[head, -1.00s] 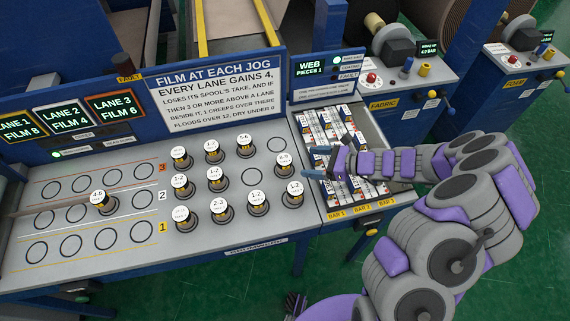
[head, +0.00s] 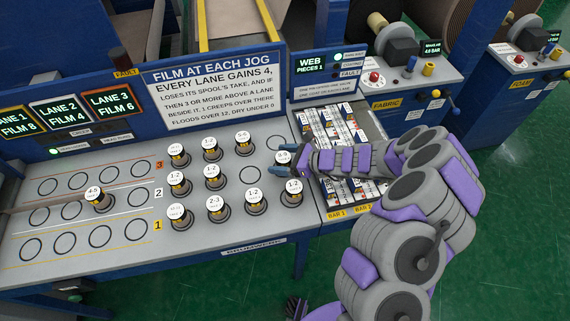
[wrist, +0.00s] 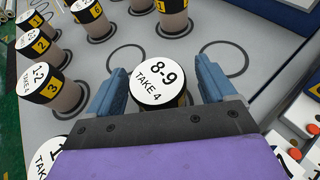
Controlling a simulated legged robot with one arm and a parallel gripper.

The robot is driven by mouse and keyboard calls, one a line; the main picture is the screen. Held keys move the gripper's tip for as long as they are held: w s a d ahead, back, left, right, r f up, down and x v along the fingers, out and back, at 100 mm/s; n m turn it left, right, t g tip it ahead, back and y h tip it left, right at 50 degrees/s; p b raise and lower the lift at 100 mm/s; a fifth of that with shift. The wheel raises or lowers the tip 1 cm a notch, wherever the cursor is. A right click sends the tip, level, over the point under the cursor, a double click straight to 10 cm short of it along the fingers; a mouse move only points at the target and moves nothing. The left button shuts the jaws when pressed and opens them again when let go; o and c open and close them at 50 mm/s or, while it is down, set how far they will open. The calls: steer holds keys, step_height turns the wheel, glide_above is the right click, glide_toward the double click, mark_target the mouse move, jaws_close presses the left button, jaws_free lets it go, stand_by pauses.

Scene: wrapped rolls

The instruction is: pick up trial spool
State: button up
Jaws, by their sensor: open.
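A spool with a white top reading 8-9, TAKE 4 (wrist: 158,86) stands upright between the open fingers of my gripper (wrist: 157,76) in the wrist view. The fingers are on either side of it, and contact cannot be told. In the head view the same spool (head: 281,158) is at the right end of the bench's spool group, partly hidden by my gripper (head: 284,160). No label reading "trial" is legible.
One spool marked 4-5 (head: 97,198) stands apart among empty lane rings (head: 135,230). An empty ring (head: 250,175) lies left of my gripper. A tray of labelled bars (head: 323,120) lies under my arm at the right. A film rules sign (head: 211,84) stands behind.

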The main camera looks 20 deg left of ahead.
steer(key=shift+x, duration=1)
steer(key=shift+d+r, duration=0.15)
steer(key=shift+d, duration=0.2)
steer(key=c, duration=0.7)
steer(key=shift+a, duration=0.25)
steer(key=c, duration=0.4)
